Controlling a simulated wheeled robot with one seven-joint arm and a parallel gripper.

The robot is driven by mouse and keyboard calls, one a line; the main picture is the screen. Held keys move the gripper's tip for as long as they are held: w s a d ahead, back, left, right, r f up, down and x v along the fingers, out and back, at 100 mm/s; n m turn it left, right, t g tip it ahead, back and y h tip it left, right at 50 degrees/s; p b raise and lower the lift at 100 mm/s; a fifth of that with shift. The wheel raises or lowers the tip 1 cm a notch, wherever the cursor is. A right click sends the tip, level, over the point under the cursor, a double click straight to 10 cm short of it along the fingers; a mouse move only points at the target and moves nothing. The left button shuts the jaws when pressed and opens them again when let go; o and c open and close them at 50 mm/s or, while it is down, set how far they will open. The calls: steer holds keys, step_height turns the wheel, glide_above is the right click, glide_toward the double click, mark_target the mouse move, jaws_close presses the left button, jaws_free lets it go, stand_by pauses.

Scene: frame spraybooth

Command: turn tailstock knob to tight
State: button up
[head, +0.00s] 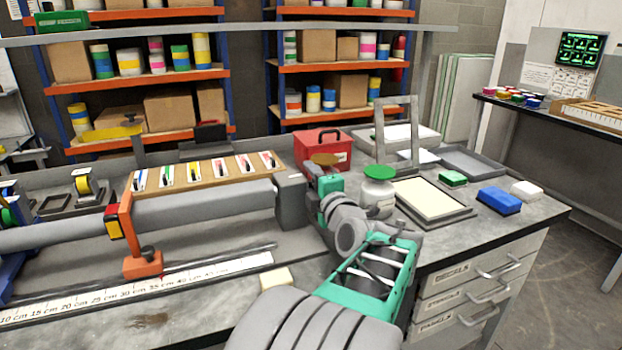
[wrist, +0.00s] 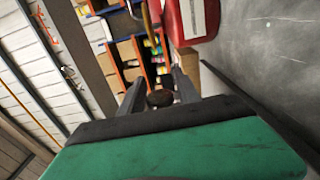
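The grey tailstock block (head: 291,188) stands at the right end of the long grey cylinder (head: 205,207) in the head view. My green gripper (head: 328,184) is just right of the block, and its fingertips are hidden there. In the wrist view, the two dark fingers of my gripper (wrist: 158,88) are spread apart. A small dark brown round knob (wrist: 160,98) shows between them, apparently the tailstock knob. I cannot tell whether the fingers touch it. Its tight or loose setting cannot be read.
A red toolbox (head: 322,148) stands close behind my gripper. A white jar with a green lid (head: 378,172) and a framed screen (head: 430,199) are to its right. An orange bracket (head: 142,263) and a ruler (head: 220,269) are on the left. Blue and white blocks sit farther right.

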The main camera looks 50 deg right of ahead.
jaws_close()
stand_by(0.5)
